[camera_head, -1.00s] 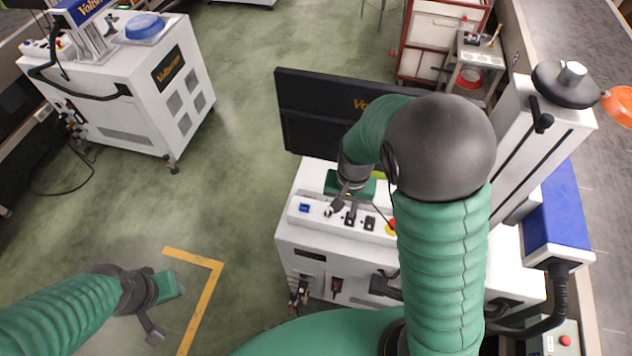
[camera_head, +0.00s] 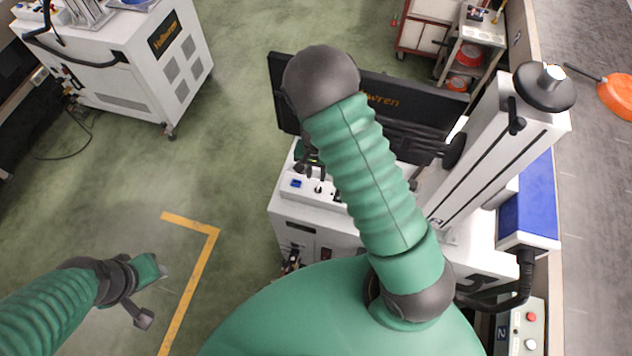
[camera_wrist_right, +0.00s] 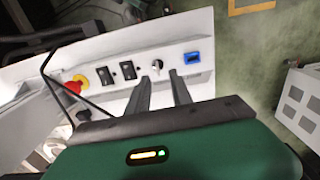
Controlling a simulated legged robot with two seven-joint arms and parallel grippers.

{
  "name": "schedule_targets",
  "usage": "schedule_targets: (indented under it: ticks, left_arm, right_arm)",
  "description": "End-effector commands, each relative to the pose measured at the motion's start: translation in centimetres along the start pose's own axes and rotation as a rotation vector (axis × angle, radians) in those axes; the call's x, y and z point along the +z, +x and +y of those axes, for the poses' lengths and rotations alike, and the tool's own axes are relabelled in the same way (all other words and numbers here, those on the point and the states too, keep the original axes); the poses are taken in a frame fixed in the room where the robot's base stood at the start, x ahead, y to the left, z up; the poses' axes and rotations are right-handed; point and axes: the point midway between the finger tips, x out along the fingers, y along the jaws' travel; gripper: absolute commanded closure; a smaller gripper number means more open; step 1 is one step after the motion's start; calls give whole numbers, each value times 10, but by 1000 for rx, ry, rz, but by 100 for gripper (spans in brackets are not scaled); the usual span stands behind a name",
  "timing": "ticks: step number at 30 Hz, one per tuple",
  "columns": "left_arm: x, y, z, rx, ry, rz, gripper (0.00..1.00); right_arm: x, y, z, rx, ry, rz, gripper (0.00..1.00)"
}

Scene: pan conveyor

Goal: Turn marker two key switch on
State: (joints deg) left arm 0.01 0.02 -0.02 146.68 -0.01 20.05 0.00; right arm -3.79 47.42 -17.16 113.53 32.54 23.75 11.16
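The marking machine's white control panel (camera_head: 330,197) stands below my right arm. In the right wrist view it carries a small round key switch (camera_wrist_right: 158,66) beside a blue socket (camera_wrist_right: 192,57). In the head view the key switch (camera_head: 318,187) is a small dark spot right of the blue socket (camera_head: 296,184). My right gripper (camera_wrist_right: 161,74) is open and empty, its two fingers pointing at the panel with the key switch beyond the gap between them. Whether they touch it, and the key's angle, I cannot tell. My left gripper (camera_head: 162,270) hangs over the floor at lower left, its fingers unclear.
Two black switches (camera_wrist_right: 116,73) and a red emergency stop (camera_wrist_right: 75,86) sit along the panel. A black monitor (camera_head: 395,100) stands behind it, and the white column (camera_head: 490,155) is to the right. A box (camera_head: 520,328) labelled 2 is at lower right.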

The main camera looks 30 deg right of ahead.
Motion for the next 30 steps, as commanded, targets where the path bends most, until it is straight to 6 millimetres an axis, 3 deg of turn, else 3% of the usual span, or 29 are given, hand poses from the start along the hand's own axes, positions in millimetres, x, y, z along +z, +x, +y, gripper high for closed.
schedule_targets:
  ticks: [6,10,20,26,30]
  left_arm:
    - [-1,-6,0,0,0,0,64]
    - [-2,-7,0,0,1,0,64]
    - [-2,-7,0,0,0,0,64]
    - [-2,-7,0,0,0,0,64]
    - [-2,-7,0,0,0,0,64]
  right_arm:
    - [-1,50,3,0,4,-4,74]
    - [-1,67,2,-1,2,-1,74]
    - [1,72,0,-1,1,2,75]
    - [0,72,0,-2,1,0,100]
    - [0,72,0,-3,0,0,100]
